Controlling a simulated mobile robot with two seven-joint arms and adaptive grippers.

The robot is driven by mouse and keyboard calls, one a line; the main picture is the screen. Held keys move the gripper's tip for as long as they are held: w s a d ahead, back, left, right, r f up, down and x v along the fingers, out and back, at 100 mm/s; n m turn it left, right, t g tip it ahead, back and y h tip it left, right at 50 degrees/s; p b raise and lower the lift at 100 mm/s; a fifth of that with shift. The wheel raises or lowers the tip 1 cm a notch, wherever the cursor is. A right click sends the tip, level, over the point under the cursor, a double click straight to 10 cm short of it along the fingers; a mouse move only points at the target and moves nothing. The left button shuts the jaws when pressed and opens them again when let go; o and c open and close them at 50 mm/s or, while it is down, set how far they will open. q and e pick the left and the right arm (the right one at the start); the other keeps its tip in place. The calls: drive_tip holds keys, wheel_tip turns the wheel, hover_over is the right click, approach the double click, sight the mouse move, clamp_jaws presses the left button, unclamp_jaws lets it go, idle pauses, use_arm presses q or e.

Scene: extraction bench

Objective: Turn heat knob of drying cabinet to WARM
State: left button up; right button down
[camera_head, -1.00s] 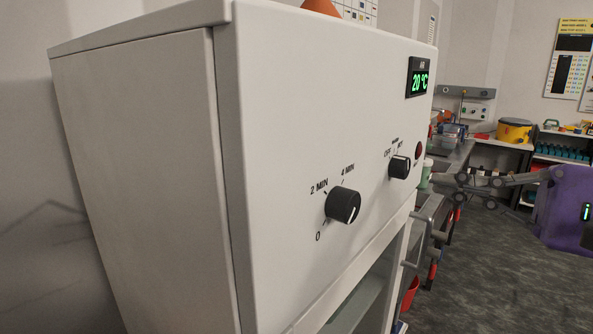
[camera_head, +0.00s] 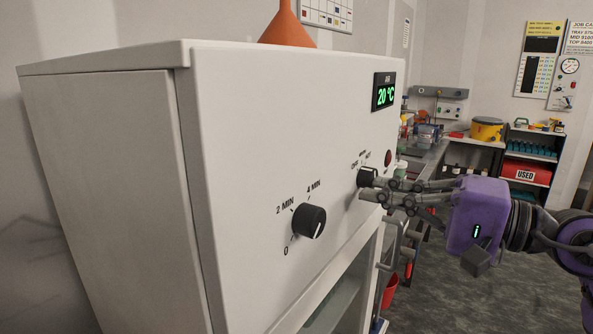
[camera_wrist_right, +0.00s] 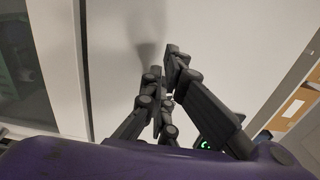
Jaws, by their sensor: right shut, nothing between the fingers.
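The white drying cabinet (camera_head: 250,130) fills the left and middle of the head view. Its black heat knob (camera_head: 366,175) sits at the right of the front panel, with small OFF, WARM and HOT style labels above it. I cannot read its pointer. My right gripper (camera_head: 366,189) comes in from the right, its fingertips at the knob and partly overlapping it. Whether they touch it I cannot tell. The gripper is shut with nothing held. In the right wrist view its dark fingers (camera_wrist_right: 162,62) are close together before the pale panel; the knob is not distinguishable. My left gripper is out of view.
A black timer knob (camera_head: 309,221) with 0, 2 MIN and 4 MIN marks sits left of the heat knob. A display (camera_head: 384,91) reads 20 °C, and a red round part (camera_head: 388,158) lies near the heat knob. An orange cone (camera_head: 286,27) stands on top.

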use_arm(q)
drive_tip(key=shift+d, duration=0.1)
use_arm(e)
drive_tip(key=shift+a, duration=0.1)
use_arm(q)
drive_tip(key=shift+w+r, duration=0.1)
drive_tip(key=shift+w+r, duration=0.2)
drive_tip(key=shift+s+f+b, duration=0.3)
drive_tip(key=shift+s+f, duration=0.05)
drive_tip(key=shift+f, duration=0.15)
use_arm(e)
drive_tip(key=shift+w, duration=0.2)
use_arm(q)
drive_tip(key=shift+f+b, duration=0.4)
drive_tip(key=shift+b, duration=0.15)
use_arm(e)
drive_tip(key=shift+r, duration=0.1)
